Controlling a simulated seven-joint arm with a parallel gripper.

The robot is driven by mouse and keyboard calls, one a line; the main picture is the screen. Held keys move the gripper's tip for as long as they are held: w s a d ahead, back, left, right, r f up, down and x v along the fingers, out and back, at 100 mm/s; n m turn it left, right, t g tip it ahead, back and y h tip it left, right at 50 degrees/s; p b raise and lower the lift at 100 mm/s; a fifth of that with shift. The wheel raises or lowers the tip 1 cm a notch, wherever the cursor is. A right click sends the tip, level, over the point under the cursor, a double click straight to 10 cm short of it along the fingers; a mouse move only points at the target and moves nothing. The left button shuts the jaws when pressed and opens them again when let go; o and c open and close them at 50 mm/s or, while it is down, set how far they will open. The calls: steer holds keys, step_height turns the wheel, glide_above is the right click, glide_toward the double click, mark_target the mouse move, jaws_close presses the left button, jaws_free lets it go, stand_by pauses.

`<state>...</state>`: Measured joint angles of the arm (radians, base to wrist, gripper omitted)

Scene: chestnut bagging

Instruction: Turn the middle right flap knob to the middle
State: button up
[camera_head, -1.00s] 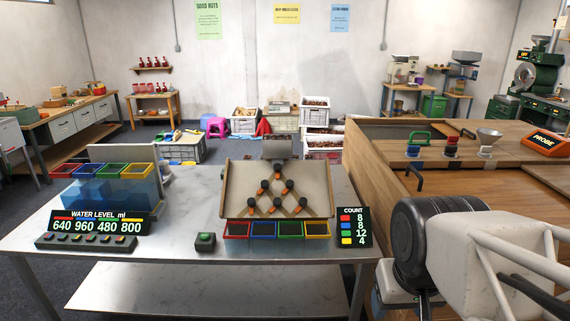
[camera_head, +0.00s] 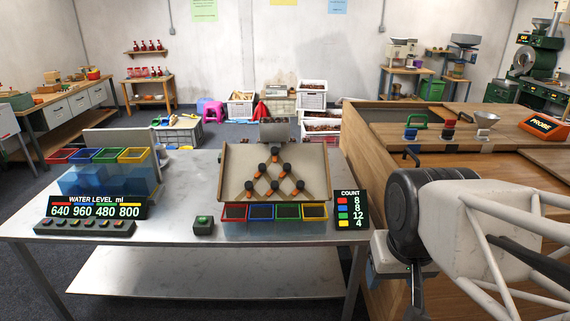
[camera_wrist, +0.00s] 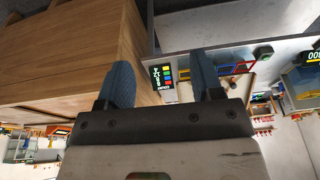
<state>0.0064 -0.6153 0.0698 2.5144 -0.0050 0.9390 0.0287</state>
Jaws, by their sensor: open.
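The sloped sorting board (camera_head: 232,160) stands on the metal table, with several black knobs with orange marks in a triangle. The middle right flap knob (camera_head: 286,168) is the right one of the second row; its exact turn is too small to tell. My gripper (camera_head: 415,292) is low at the right, beside the table's right end and well away from the knob. In the wrist view my gripper (camera_wrist: 163,66) has its two blue-grey fingers apart with nothing between them. The board shows there only in part, small and far off.
Colored bins (camera_head: 261,212) sit below the board. The count display (camera_head: 349,210) stands to its right, between board and arm. A green button box (camera_head: 203,225) and the water level display (camera_head: 97,207) are to the left. A wooden bench (camera_head: 380,185) stands on the right.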

steer(key=w+a+r+m, duration=0.1)
steer(key=w+r, duration=0.1)
steer(key=w, duration=0.7)
steer(key=w+a+r+m, duration=0.1)
steer(key=w+r, duration=0.2)
steer(key=w, duration=0.5)
steer(key=m+y, duration=0.3)
steer(key=m, duration=0.4)
glide_above(287, 165)
steer(key=s+d, duration=0.2)
step_height(287, 165, down, 16)
steer(key=shift+f, duration=0.1)
steer(key=shift+x, duration=3.8)
steer(key=shift+w, duration=0.1)
